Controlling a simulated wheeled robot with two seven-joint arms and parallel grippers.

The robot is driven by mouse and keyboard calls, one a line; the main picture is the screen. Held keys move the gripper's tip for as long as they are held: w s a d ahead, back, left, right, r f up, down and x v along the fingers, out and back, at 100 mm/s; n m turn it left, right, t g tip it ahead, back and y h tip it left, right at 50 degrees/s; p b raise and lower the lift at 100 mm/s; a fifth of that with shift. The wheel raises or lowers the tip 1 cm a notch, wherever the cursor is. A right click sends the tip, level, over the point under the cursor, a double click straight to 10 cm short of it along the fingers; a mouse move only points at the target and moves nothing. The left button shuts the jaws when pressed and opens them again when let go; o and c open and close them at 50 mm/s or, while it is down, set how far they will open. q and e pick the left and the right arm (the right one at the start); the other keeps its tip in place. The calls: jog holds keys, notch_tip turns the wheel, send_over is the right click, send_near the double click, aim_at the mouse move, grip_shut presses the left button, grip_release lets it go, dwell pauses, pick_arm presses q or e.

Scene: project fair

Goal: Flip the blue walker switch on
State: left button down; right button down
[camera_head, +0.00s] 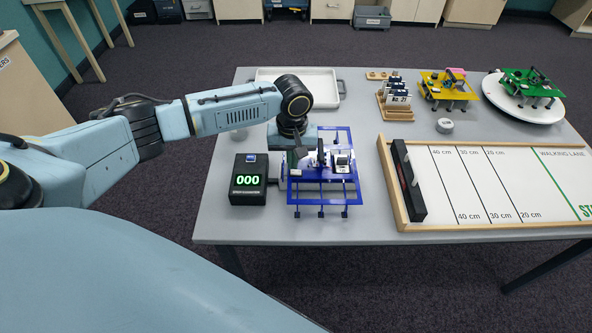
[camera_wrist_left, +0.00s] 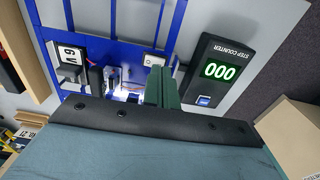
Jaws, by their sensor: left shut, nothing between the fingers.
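The blue walker (camera_head: 325,199) stands on the grey table, left of the walking lane. In the left wrist view its blue frame (camera_wrist_left: 103,18) carries a white battery block (camera_wrist_left: 68,55) and a small white part with a dark mark (camera_wrist_left: 154,58), which looks like the switch. I cannot tell its position. My left gripper (camera_head: 293,163) is shut and empty over the walker's left side. In the left wrist view its green fingertips (camera_wrist_left: 161,72) are close together beside the white part; I cannot tell whether they touch it. My right gripper is not in view.
A black step counter (camera_head: 248,193) reading 000 stands just left of the walker. A white tray (camera_head: 297,74) lies behind. The walking lane board (camera_head: 470,165) is to the right. Yellow (camera_head: 434,82) and green (camera_head: 515,76) walkers, a battery rack (camera_head: 397,110) and a tape roll (camera_head: 445,126) stand beyond.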

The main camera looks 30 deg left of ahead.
pick_arm(q)
jog(key=shift+f, duration=1)
dwell(0.5)
notch_tip(320, 180, up, 7)
jog(key=p, duration=0.9)
jog(key=shift+r, duration=0.1)
dwell(0.3)
